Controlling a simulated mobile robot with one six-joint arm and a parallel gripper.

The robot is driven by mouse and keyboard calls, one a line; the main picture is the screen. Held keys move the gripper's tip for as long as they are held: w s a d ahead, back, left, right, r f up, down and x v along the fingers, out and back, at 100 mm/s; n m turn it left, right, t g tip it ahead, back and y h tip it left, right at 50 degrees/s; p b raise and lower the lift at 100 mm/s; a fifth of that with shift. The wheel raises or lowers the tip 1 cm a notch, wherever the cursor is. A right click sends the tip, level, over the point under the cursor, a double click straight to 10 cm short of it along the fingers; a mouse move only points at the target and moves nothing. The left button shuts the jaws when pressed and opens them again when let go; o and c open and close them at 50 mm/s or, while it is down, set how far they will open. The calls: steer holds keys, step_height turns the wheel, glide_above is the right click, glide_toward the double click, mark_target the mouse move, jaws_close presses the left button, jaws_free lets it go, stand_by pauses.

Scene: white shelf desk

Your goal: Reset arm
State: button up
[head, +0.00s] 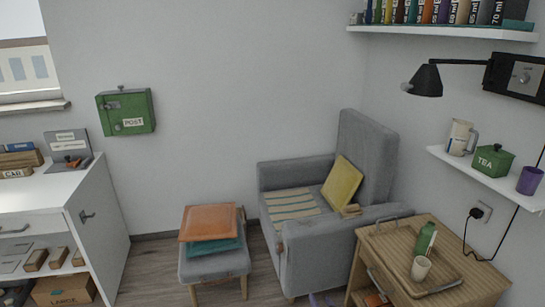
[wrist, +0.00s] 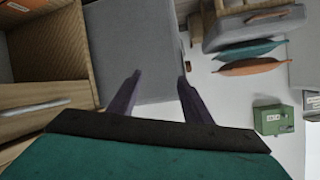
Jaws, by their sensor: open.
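My gripper (wrist: 159,79) shows in the wrist view as two dark purple fingers, spread apart with nothing between them. Beyond the fingers are the grey armchair (wrist: 128,40) and the pale wall. In the head view, only small purple tips of my gripper (head: 324,299) show at the bottom edge, in front of the armchair (head: 300,248). The rest of my arm is out of the head view. A teal surface with a black edge fills the bottom of the wrist view.
A wooden side table (head: 455,235) with a tray, green bottle and white cup stands right of the armchair. A cushioned stool (head: 213,267) stands left. Floor between cabinet (head: 95,235) and stool is clear.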

steer(key=s+d+f+g+h, duration=0.1)
steer(key=s+f+g+h, duration=0.1)
steer(key=s+f+g, duration=0.6)
steer(key=s+f+g+h, duration=0.1)
steer(key=s+f, duration=0.6)
steer(key=s, duration=0.5)
steer(key=s+a+r+n+g, duration=0.1)
steer(key=s+g, duration=0.4)
steer(key=s, duration=0.5)
steer(key=s+a+r+n+g+y, duration=0.1)
steer(key=s+g, duration=0.3)
steer(key=s, duration=0.7)
steer(key=shift+s+a+g, duration=0.2)
steer(key=shift+a+g, duration=0.2)
steer(key=shift+a, duration=0.1)
